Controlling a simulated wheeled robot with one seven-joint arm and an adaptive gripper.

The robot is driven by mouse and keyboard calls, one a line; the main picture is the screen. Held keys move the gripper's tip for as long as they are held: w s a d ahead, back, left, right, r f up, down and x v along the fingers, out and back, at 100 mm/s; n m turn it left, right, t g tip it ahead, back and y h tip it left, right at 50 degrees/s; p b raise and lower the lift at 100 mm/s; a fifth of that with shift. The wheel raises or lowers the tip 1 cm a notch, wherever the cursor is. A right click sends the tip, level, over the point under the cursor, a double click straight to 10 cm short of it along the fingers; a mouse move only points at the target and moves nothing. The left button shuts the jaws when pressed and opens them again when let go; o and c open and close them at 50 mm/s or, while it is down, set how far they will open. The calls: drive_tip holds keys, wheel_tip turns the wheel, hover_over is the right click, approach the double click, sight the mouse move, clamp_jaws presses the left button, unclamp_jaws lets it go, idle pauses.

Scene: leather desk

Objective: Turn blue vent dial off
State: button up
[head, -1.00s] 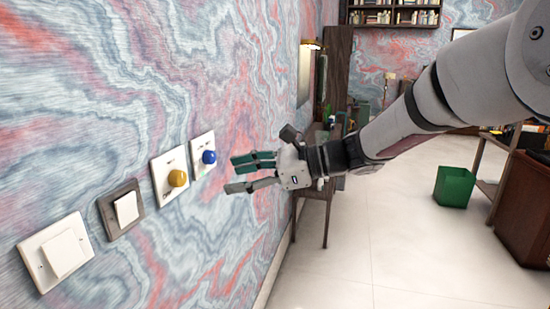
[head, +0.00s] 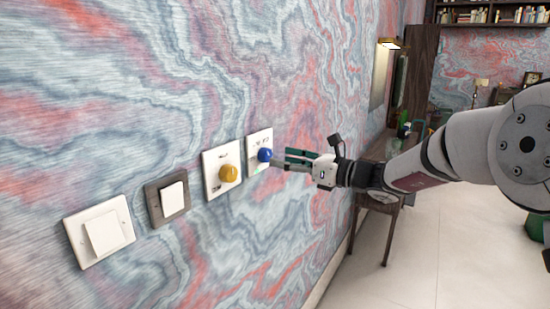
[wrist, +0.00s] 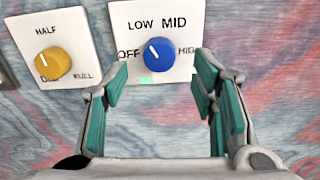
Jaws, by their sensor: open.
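The blue vent dial (head: 265,155) sits on a white wall plate, the rightmost of the row in the head view. In the wrist view the blue dial (wrist: 159,54) is at top centre, with labels OFF on its left, LOW and MID above, and a partly hidden HIGH on its right. Its white pointer line tilts to the upper left, toward LOW. My gripper (head: 285,159) is open, its teal-padded fingers pointing at the wall close to the dial. In the wrist view the fingers of my gripper (wrist: 160,80) stand to either side, below the dial, with nothing between them.
A yellow dial (head: 228,173) on its own white plate is just left of the blue one. A dark-framed switch (head: 172,197) and a white switch (head: 103,233) are farther left. A wooden table (head: 385,205) stands along the wall behind my arm.

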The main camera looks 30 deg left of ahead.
sight(269, 156)
drive_tip(key=shift+w+a, duration=0.1)
drive_tip(key=shift+a, duration=1.85)
drive_tip(key=shift+c, duration=0.6)
drive_tip(key=c, duration=1)
